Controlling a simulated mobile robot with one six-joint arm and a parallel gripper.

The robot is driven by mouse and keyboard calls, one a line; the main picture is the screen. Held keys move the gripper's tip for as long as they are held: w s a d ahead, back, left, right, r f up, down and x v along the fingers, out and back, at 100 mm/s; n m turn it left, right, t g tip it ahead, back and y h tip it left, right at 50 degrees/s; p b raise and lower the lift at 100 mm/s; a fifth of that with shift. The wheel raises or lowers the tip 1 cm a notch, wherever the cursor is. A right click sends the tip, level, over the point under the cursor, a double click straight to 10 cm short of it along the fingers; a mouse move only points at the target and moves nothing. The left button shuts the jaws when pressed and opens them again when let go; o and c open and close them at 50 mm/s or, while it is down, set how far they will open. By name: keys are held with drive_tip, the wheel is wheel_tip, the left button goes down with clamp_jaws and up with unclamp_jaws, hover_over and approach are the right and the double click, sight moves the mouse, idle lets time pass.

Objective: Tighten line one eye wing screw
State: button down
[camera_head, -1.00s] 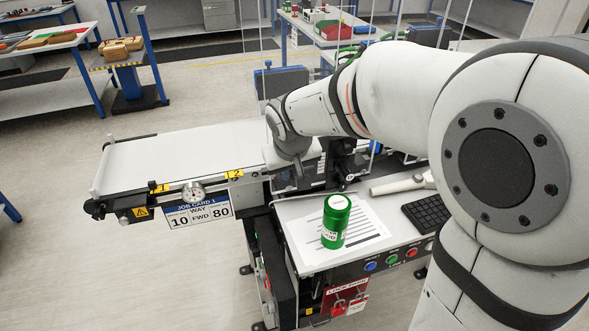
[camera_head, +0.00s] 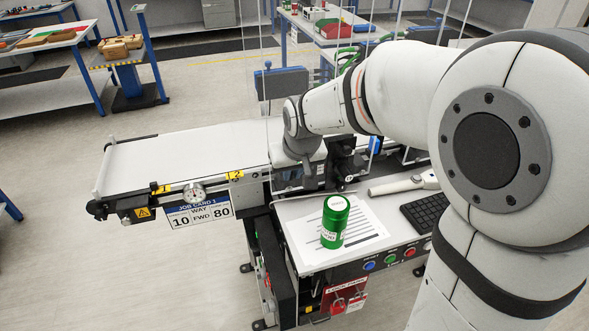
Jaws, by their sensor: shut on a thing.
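My gripper (camera_head: 299,172) points down at the near right end of the line one conveyor (camera_head: 185,155), beside the dark bracket and post assembly (camera_head: 342,163). It is shut on a small part there, at the place of the eye wing screw. The fingertips and the screw are too small and too hidden by my wrist to make out, so I cannot tell the screw's angle. A card reading "JOB CARD 1" (camera_head: 198,213) hangs on the conveyor's front side.
A green canister (camera_head: 335,222) stands on a printed sheet (camera_head: 365,236) just in front of my gripper. A white handheld tool (camera_head: 400,185), a keyboard (camera_head: 429,210) and coloured buttons (camera_head: 390,258) lie to the right. The belt top is empty.

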drive_tip(key=c, duration=1.6)
unclamp_jaws()
drive_tip(key=a+v, duration=0.1)
drive_tip(key=v, duration=0.6)
drive_tip(key=shift+d+r, duration=0.35)
drive_tip(key=shift+d, duration=0.2)
drive_tip(key=shift+s, duration=0.15)
drive_tip(key=shift+m+h, duration=0.4)
drive_tip(key=shift+m, duration=0.4)
drive_tip(key=s+d, duration=0.2)
drive_tip(key=s+d+f, duration=0.1)
drive_tip(key=s+d, duration=0.2)
drive_tip(key=s+d+f, duration=0.1)
drive_tip(key=s+d, duration=0.2)
drive_tip(key=s+d+f+m+g, duration=0.1)
drive_tip(key=s+d+f, duration=0.2)
drive_tip(key=s, duration=0.6)
drive_tip(key=shift+d+f+m+h, duration=0.3)
drive_tip(key=shift+d+f, duration=0.1)
drive_tip(key=shift+d, duration=0.75)
